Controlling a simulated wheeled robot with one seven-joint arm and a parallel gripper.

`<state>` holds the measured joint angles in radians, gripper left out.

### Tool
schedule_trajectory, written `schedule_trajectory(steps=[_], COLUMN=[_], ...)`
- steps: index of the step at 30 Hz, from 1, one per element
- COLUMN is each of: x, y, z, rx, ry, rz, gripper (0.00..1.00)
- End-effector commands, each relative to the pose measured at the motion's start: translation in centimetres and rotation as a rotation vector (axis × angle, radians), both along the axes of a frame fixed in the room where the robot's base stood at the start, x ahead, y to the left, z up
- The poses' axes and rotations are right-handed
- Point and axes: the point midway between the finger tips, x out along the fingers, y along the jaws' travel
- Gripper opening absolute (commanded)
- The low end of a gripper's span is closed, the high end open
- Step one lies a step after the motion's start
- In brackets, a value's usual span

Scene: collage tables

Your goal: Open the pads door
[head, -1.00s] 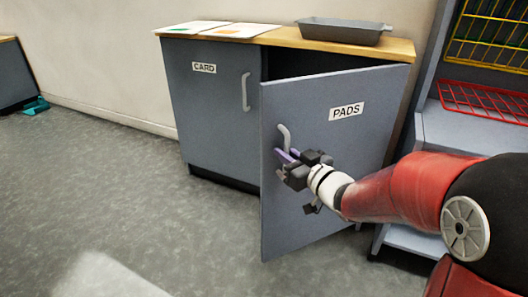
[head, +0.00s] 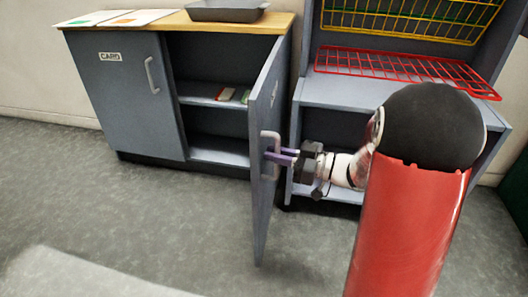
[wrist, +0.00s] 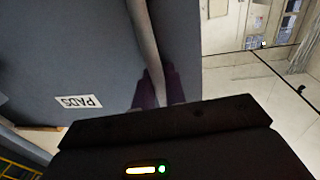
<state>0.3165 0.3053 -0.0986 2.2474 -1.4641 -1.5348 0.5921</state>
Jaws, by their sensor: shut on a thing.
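The pads door (head: 264,110) stands swung wide open from the grey cabinet, seen nearly edge-on in the head view. Its PADS label (wrist: 78,101) shows upside down in the wrist view. My gripper (head: 272,155) is shut on the door's handle (head: 269,141), with its purple fingers around the bar. In the wrist view the handle (wrist: 146,40) runs down between the fingers, partly hidden by the gripper body. Behind the door, the cabinet's inside (head: 205,125) is in view, with a shelf and a few small red, white and green items (head: 232,95) on it.
The card door (head: 125,95) to the left is closed. A dark tray (head: 228,10) and papers (head: 115,18) lie on the wooden top. A grey unit with red (head: 400,68) and yellow wire racks stands close at right. The floor (head: 130,215) in front is clear.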

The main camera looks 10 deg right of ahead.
Motion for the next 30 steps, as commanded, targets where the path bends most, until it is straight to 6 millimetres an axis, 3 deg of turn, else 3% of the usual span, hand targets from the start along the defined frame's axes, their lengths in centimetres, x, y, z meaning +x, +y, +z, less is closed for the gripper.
schedule_trajectory(steps=[17,18,22,30], x=[0.0,0.01,0.0,-0.04], y=[-0.92,-0.93,-0.92,-1.01], z=[0.16,0.16,0.12,0.05], rx=[0.002,0.002,0.001,0.0], ry=[-0.003,-0.003,-0.002,-0.001], rz=[0.0,0.0,-0.001,-0.001], gripper=[0.0,0.14,0.29,0.29])
